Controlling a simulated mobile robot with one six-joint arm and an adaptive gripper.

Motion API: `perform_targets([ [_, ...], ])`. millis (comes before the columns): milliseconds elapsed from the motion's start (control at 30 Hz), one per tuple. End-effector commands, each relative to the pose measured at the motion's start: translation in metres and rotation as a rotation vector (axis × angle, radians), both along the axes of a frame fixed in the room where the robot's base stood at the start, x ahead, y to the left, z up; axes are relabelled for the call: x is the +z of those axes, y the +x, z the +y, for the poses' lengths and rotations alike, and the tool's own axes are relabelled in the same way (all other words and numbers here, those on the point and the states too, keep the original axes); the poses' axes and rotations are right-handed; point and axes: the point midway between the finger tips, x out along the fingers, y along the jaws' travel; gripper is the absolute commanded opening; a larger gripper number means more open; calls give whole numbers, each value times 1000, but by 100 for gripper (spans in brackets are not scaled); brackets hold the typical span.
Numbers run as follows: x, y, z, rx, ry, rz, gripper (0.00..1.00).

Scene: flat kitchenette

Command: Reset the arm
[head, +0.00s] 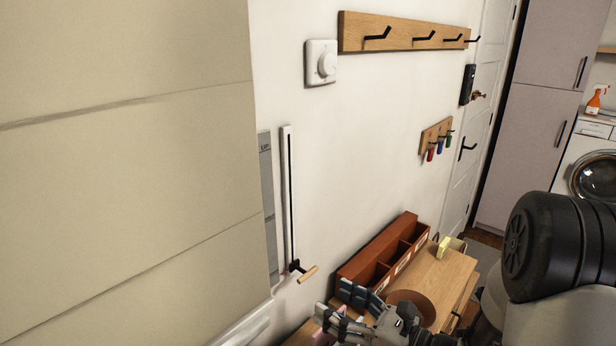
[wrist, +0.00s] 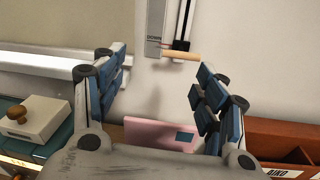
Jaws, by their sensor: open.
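My gripper (wrist: 160,105) is open and empty in the wrist view, its two blue-padded fingers spread apart. In the head view my gripper (head: 345,315) is at the bottom centre, in front of the shelf unit and partly cut off by the lower edge. Beyond the fingers in the wrist view is a wooden handle (wrist: 181,57) on a black slider at the foot of a wall track. The same handle (head: 308,274) shows in the head view, left of and above my gripper, apart from it.
A brown compartment box (head: 385,248) and a wooden cabinet top (head: 448,282) are to the right of my gripper. A pink item (wrist: 160,136) lies below the fingers. A white box with a wooden knob (wrist: 35,118) is at left. A beige panel (head: 120,150) fills the head view's left side.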

Motion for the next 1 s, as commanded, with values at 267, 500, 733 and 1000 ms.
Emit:
perform_targets([
  [267,40,-96,75,473,-370,-227,66],
  [500,36,-183,81,857,-783,-465,66],
  [733,27,-230,39,1158,-1233,-714,66],
  [1000,44,-237,-29,1398,-1780,-980,66],
])
